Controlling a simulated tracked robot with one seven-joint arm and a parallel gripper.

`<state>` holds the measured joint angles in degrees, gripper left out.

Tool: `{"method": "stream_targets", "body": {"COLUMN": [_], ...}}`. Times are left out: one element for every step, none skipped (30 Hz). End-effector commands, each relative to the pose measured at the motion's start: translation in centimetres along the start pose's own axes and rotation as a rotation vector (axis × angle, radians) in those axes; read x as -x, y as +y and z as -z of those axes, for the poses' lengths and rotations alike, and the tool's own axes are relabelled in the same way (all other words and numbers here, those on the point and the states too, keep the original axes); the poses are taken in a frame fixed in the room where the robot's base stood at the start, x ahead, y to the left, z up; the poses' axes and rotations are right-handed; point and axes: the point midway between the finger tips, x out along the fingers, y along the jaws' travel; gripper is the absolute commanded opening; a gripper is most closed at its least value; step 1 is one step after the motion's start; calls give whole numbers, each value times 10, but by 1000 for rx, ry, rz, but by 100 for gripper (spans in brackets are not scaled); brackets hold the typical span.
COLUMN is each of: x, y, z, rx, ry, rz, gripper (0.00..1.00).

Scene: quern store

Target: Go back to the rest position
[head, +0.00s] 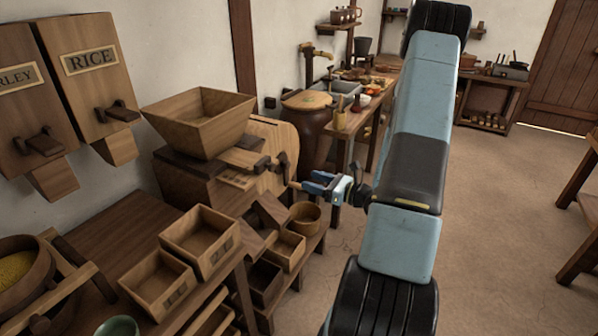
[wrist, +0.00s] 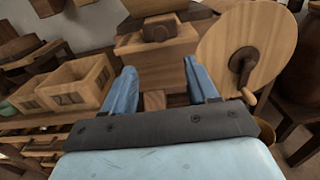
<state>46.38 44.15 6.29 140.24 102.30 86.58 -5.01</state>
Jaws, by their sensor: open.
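My gripper (head: 318,184) is open and empty. It hangs in the air beside the wooden quern box (head: 190,172), close to the crank handle (head: 283,163) on its round wooden disc (head: 275,140); I cannot tell from the head view whether they touch. In the wrist view the two blue fingers of my gripper (wrist: 163,85) stand apart with the quern box (wrist: 160,55) beyond them. The disc (wrist: 250,35) and its crank (wrist: 243,65) lie just right of the right finger. A square wooden hopper (head: 203,122) sits on top of the box.
Open wooden boxes (head: 200,240) stand on the low table in front of the quern. Rice (head: 92,75) and barley (head: 30,110) dispensers hang on the left wall. A brown barrel (head: 308,125) and a long counter (head: 362,118) stand behind. The floor (head: 500,210) at right is clear.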

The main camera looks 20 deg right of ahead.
Motion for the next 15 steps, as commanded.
{"method": "stream_targets", "body": {"x": [0, 0, 0, 0, 0, -1, -2, -4, -6, -8, -11, -15, -17, -20, -23], "y": [0, 0, 0, 0, 0, 1, 2, 5, 9, 12, 17, 25, 31, 38, 47], "z": [0, 0, 0, 0, -1, -2, -4, -7, -12, -16, -21, -29, -35, -41, -50], "rx": [0, 0, 0, 0, 2, 6, 12, 19, 34, 48, 64, 90, 110, 132, 163], "ry": [0, 0, 0, 0, 0, 1, 2, 4, 7, 10, 13, 19, 26, 31, 39], "rz": [1, 1, 1, 1, -1, -8, -17, -29, -53, -73, -100, -139, -170, -205, -251], "gripper": [58, 58, 58, 58, 58, 58, 58, 58, 58, 58, 58, 58, 58, 58, 58]}}
